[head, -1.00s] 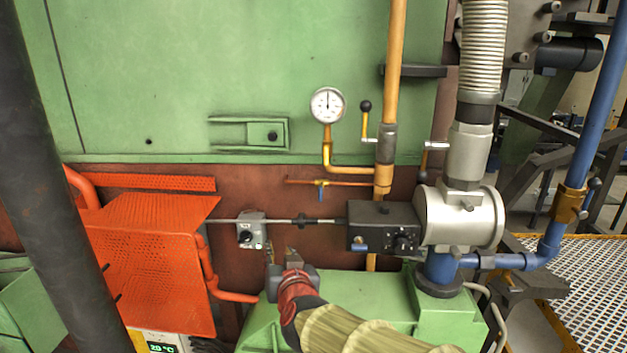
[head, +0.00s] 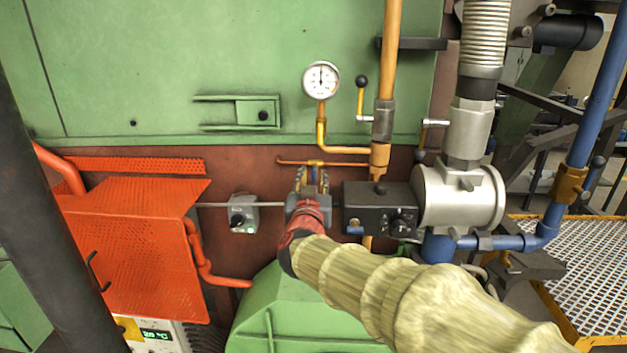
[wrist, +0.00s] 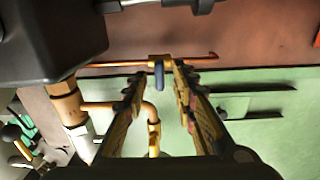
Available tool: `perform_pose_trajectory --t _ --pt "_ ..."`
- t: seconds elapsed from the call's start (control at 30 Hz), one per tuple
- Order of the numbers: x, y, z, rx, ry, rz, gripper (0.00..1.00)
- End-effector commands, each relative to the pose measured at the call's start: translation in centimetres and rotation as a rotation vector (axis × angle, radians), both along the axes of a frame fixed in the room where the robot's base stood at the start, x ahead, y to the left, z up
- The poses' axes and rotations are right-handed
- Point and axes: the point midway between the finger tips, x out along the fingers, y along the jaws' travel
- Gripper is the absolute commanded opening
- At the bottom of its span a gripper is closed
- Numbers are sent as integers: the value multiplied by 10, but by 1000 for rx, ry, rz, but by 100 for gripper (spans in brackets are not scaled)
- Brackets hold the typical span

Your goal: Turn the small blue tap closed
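The small blue tap (wrist: 159,75) hangs from a brass body on a thin copper pipe (wrist: 200,58), in front of the red-brown wall. In the wrist view its blue lever points along the view, between the two fingers. My gripper (head: 313,170) is in front of the tap in the head view and hides part of it. In the wrist view the fingers of my gripper (wrist: 158,80) are open, one on each side of the lever. Gaps show between lever and fingers, and nothing is held.
A black control box (head: 375,208) is close to the right of my gripper. A thin rod (head: 225,205) runs behind it to the orange guard (head: 135,240). A pressure gauge (head: 321,80) and yellow pipe (head: 321,128) are above. A green housing (head: 275,300) is below.

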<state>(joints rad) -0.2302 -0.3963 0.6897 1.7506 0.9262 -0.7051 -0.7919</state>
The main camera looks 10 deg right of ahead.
Motion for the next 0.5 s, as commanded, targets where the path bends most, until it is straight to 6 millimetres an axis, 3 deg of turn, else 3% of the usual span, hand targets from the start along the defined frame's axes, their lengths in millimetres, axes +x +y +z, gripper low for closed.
perform_pose_trajectory --t 0.37,0.5 --pt "7 -3 1 0 -1 0 27" --pt "7 -3 0 0 -1 0 20"
